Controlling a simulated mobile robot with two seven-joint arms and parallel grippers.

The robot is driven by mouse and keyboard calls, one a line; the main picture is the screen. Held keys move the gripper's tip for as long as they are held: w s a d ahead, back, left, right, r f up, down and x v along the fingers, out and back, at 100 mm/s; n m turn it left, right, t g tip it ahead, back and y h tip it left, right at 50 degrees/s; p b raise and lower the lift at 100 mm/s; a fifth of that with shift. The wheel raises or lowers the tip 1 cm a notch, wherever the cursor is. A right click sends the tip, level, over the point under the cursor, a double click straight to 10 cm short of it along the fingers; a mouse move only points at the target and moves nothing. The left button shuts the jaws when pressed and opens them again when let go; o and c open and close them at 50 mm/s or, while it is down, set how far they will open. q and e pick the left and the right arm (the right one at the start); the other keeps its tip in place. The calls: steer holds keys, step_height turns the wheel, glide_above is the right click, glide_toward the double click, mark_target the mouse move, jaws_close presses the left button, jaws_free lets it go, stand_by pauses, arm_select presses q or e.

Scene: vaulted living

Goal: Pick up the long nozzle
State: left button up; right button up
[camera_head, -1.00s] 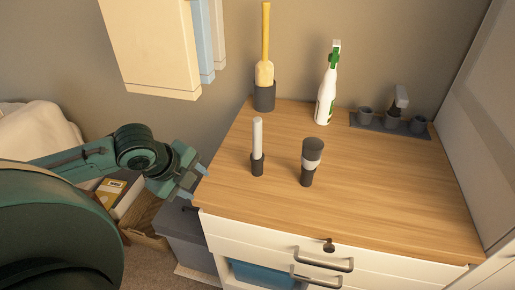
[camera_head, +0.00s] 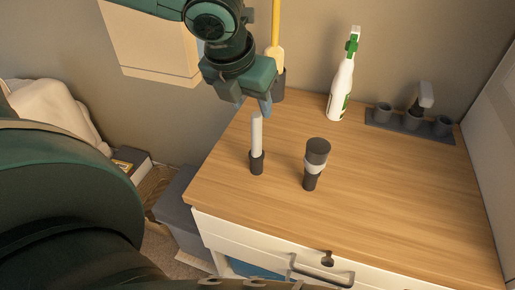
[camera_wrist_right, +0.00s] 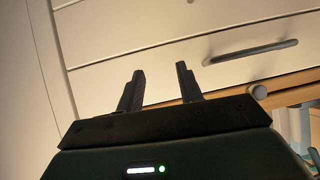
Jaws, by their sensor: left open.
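The long nozzle (camera_head: 257,140), a slim white tube with a dark collar at its base, stands upright on the wooden top of the cabinet (camera_head: 400,190). My left gripper (camera_head: 253,105) is open, with its fingers pointing down around or just above the tube's top in the head view. I cannot tell whether it touches the tube. My right gripper (camera_wrist_right: 161,80) shows in the right wrist view with its two fingers apart and nothing between them.
A dark nozzle with a wide head (camera_head: 316,160) stands just right of the long nozzle. Behind are a white and green spray bottle (camera_head: 342,90), a yellow-handled brush (camera_head: 275,55) in a dark holder and a grey rack (camera_head: 410,124). The right front of the top is clear.

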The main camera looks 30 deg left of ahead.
mark_target(256, 128)
arm_select(q)
steer(key=x, duration=0.4)
steer(key=shift+b, duration=0.3)
steer(key=x, duration=0.3)
steer(key=b+x, duration=0.1)
steer(key=shift+s+a+f, duration=0.1)
steer(key=shift+s+f, duration=0.15)
steer(key=shift+f, duration=0.2)
steer(key=shift+w+f, duration=0.2)
steer(key=shift+f, duration=0.05)
jaws_close()
